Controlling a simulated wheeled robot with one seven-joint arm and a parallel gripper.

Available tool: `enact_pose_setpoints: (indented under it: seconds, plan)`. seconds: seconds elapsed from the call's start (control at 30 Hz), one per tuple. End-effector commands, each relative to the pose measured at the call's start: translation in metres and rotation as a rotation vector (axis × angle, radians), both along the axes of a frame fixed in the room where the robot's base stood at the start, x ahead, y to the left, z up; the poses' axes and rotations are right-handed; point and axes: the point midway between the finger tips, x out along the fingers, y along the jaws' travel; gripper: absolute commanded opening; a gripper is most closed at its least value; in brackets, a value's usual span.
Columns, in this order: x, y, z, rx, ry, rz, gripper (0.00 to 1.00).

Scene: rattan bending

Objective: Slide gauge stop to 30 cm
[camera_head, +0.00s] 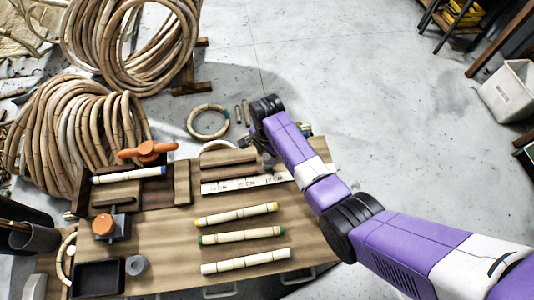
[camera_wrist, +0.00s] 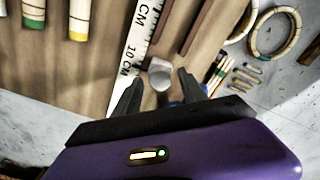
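The gauge is a white scale strip with black centimetre marks (camera_head: 235,184) on the wooden bench. It also shows in the wrist view (camera_wrist: 128,55), where a "10 CM" label is readable. The gauge stop is a small grey metallic block (camera_wrist: 160,74) beside the strip, near the 10 cm label. My gripper (camera_wrist: 160,78) is open, with one dark finger on each side of the stop; I cannot tell whether either finger touches it. In the head view my arm hides the stop and most of my gripper.
Rattan poles with yellow (camera_head: 236,214), green (camera_head: 241,236) and plain (camera_head: 245,261) ends lie in front of the strip. Dark wooden rails (camera_head: 228,163) run behind it. Rattan coils (camera_head: 75,135) and a ring (camera_head: 208,122) lie beyond.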

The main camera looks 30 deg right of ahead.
Motion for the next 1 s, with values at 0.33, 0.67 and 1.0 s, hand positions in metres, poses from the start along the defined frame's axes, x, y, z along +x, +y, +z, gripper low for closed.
enact_pose_setpoints:
  seconds: [0.33,0.67,1.0]
  plan:
    - [0.0000,0.0000,0.0002,0.000,0.000,0.000,0.00]
    - [-0.0001,0.0000,0.0003,0.000,0.000,0.000,0.00]
    - [-0.0001,0.0000,0.0004,0.000,0.001,0.000,0.00]
